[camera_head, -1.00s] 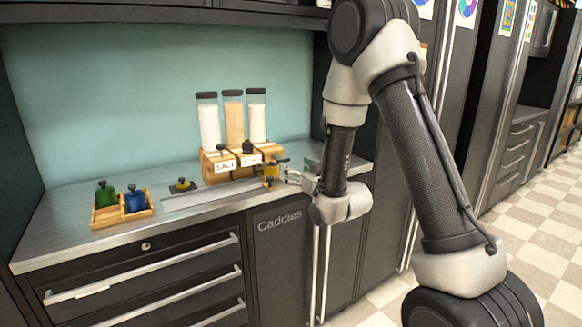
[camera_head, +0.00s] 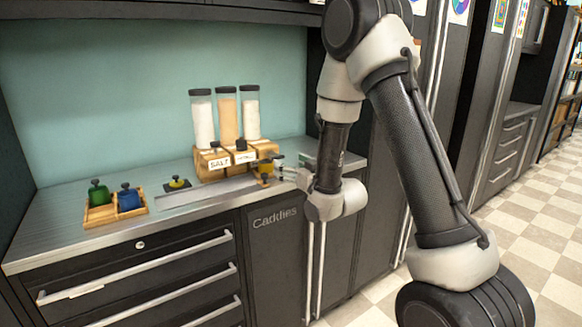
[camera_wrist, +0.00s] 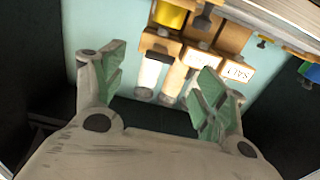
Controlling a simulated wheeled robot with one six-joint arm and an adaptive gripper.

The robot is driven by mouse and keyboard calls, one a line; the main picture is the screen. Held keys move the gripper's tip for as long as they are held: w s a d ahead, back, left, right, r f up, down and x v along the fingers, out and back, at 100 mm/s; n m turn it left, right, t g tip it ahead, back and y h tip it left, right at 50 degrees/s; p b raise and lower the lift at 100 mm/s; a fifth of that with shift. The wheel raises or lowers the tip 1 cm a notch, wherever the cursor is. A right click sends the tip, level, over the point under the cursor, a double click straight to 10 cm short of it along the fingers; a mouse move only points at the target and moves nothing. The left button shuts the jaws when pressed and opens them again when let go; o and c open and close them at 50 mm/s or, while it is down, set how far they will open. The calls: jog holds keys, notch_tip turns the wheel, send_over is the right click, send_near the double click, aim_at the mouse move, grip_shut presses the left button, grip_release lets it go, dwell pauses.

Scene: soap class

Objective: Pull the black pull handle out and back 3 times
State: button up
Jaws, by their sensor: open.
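A wooden dispenser (camera_head: 205,170) with three clear tubes stands at the back of the counter, and small black handles (camera_head: 241,144) stick out at its front. In the wrist view the dispenser is upside down, and a black handle (camera_wrist: 202,22) shows near the top. I cannot tell for sure which black part is the pull handle. A yellow cup (camera_wrist: 170,15) is beside the dispenser's end. My gripper (camera_head: 280,168) is at the dispenser's right end.
A wooden tray (camera_head: 113,217) holds a green and a blue container at the counter's left. A yellow container (camera_head: 177,184) with a black top sits mid-counter. A long metal strip (camera_head: 205,193) lies before the dispenser. Drawers are below.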

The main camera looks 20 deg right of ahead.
aim_at(279, 158)
jog(key=x, duration=0.6)
jog(key=shift+w+a+r, duration=0.1)
jog(key=shift+w, duration=0.25)
jog(key=c, duration=1.5)
jog(key=x, duration=0.3)
jog(key=shift+w+a, duration=0.1)
jog(key=shift+w, duration=0.05)
jog(key=shift+c, duration=0.2)
jog(key=shift+r, duration=0.1)
